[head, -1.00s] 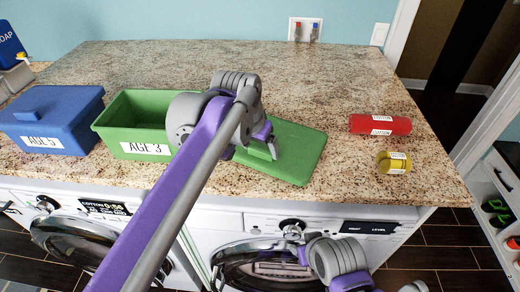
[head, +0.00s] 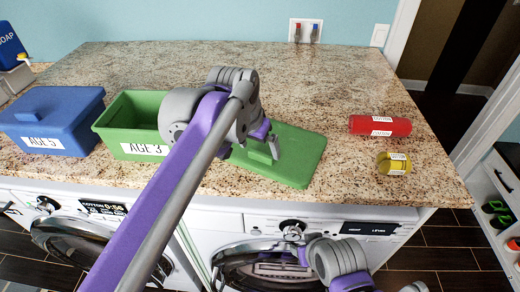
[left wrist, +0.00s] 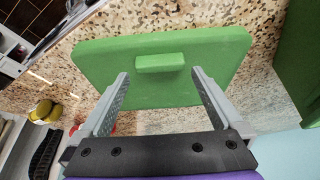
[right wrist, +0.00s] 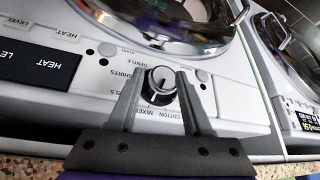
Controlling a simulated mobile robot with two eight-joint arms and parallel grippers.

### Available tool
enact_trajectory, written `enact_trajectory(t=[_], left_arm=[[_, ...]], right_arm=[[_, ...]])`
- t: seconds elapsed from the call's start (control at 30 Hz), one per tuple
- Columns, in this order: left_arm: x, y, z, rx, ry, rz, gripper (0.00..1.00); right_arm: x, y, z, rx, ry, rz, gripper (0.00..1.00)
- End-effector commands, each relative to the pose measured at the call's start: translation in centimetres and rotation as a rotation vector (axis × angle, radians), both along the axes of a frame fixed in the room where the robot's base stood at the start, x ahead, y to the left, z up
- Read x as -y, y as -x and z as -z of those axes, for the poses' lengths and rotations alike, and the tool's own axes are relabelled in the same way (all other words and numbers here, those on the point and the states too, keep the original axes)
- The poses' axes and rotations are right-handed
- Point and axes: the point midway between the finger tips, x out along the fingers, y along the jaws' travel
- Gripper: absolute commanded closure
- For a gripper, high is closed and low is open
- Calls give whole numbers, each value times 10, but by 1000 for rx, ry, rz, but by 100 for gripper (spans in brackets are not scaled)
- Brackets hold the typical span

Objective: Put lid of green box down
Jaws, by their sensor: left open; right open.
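The green lid (head: 298,150) lies flat on the granite counter, just right of the open green box (head: 124,122) labelled AGE 3. Its handle shows in the left wrist view (left wrist: 160,63). My left gripper (head: 268,146) is open above the lid, partly covering it in the head view. In the left wrist view its fingers (left wrist: 160,85) are spread, with the handle beyond their tips and nothing held. My right gripper (right wrist: 158,80) is open, its fingers on either side of a washer knob (right wrist: 160,84); I cannot tell whether they touch it.
A blue box (head: 52,120) labelled AGE 5 stands left of the green box. A red bottle (head: 380,126) and a yellow container (head: 393,163) lie right of the lid. The counter behind is clear. Washers (head: 265,255) stand below the front edge.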

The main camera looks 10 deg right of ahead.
Motion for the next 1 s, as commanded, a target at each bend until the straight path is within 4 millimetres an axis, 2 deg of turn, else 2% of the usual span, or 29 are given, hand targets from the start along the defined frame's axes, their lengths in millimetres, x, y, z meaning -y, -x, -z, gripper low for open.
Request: enact_trajectory(t=[0.1, 0.3, 0.5, 0.83, 0.93, 1.0], left_arm=[[-7, 8, -26, 1, 1, 0, 0], [-16, 20, -64, 1, 1, 0, 0], [-22, 27, -85, 0, 0, 0, 0], [-29, 29, -86, 1, 0, -12, 0], [-53, 31, -70, 8, 4, -67, 0], [-82, 36, -48, 19, 9, -134, 0]], right_arm=[[0, -2, -3, 3, 0, 0, 50], [0, -4, -7, 7, 0, 0, 50], [0, -5, -9, 10, 0, 0, 50], [0, -5, -9, 10, 0, 0, 50], [0, -5, -9, 10, 0, 0, 50], [0, -5, -9, 10, 0, 0, 50]])
